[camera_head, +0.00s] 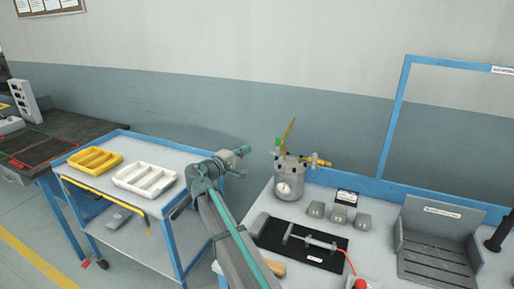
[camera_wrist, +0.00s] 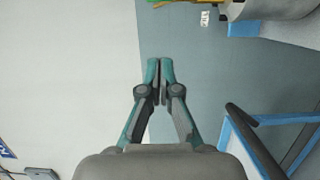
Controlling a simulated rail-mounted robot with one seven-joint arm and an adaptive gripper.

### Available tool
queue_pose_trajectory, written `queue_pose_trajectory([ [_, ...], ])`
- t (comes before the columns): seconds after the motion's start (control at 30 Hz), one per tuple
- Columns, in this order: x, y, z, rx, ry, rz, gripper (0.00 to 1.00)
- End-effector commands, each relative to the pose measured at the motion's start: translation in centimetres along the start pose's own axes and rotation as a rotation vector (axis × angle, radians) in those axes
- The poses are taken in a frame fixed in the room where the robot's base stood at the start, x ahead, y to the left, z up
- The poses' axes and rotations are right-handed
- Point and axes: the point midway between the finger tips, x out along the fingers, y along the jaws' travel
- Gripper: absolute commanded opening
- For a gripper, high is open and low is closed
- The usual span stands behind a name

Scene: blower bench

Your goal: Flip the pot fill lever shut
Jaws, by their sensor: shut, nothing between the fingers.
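The grey metal pot (camera_head: 290,184), with a round dial on its front, stands at the back left of the white bench. A long yellow lever (camera_head: 290,134) rises steeply from its top, tilted slightly right. A small green piece (camera_head: 278,143) is beside it, and a brass-yellow fitting (camera_head: 318,161) sticks out to the right. I cannot tell which is the fill lever. My gripper (camera_head: 246,149) is left of the pot, apart from it. In the wrist view my gripper (camera_wrist: 160,62) is shut and empty; part of the pot (camera_wrist: 270,10) shows at the upper right.
Grey blocks (camera_head: 338,214) and a small dark display (camera_head: 346,196) stand right of the pot. A black mat (camera_head: 272,238) with a metal tool lies in front. A blue cart (camera_head: 160,205) with yellow (camera_head: 73,163) and white trays (camera_head: 118,182) is at left.

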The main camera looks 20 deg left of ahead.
Motion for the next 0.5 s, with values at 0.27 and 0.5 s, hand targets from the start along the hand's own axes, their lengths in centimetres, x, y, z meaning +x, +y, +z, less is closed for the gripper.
queue_pose_trajectory([
  [0.27,-0.44,0.15,-0.45,-0.002,0.005,0.004,0.00],
  [0.5,-0.11,0.18,-0.46,-0.001,0.005,0.004,0.00],
])
